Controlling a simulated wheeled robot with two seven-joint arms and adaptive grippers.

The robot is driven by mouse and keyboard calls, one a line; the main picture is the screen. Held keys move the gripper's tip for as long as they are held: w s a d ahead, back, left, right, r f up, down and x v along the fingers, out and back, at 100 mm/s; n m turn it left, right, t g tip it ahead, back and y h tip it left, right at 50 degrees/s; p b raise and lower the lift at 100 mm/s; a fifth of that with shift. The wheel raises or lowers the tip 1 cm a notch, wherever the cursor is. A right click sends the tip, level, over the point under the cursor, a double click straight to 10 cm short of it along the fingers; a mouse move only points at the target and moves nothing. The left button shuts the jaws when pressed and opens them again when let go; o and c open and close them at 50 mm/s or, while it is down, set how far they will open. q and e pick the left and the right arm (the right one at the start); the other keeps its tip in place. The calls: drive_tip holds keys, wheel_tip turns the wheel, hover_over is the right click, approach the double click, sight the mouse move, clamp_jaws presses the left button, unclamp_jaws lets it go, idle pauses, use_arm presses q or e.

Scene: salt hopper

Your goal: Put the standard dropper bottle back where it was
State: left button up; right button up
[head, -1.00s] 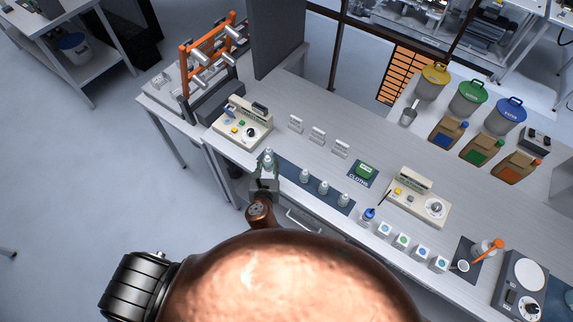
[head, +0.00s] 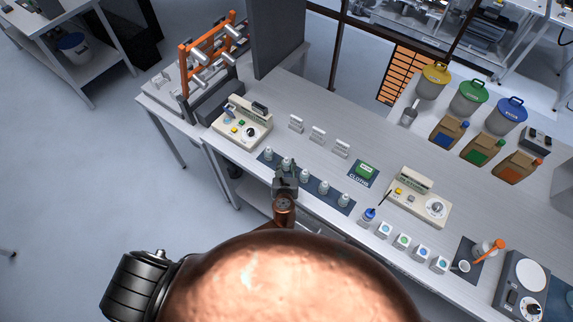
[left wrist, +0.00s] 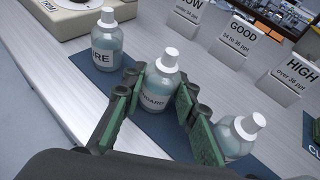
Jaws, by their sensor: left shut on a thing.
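The standard dropper bottle (left wrist: 160,82), clear with a white cap and a label reading "...NDARD", stands upright between the green-padded fingers of my left gripper (left wrist: 152,108). The gripper is shut on it. In the head view its cap (head: 286,161) shows just beyond my left gripper (head: 286,175). It is over the dark blue mat (head: 264,162), between the leftmost bottle and the others. I cannot tell whether its base touches the mat. My right gripper is not in view.
A bottle labelled "...URE" (left wrist: 106,40) stands close on the left and another bottle (left wrist: 238,134) close on the right. Several bottles share the mat. White signs (head: 317,134) stand behind. A meter (head: 242,122) is at left, a green cloths box (head: 366,170) at right.

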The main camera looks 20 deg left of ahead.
use_arm(q)
drive_tip(key=o, duration=1.1)
drive_tip(key=shift+o, duration=0.2)
drive_tip(key=shift+s+r, duration=0.1)
drive_tip(key=shift+s, duration=0.05)
drive_tip(key=v, duration=1.1)
drive_tip(key=shift+s+d+r, duration=0.1)
drive_tip(key=shift+s+r, duration=0.05)
drive_tip(key=shift+s, duration=0.2)
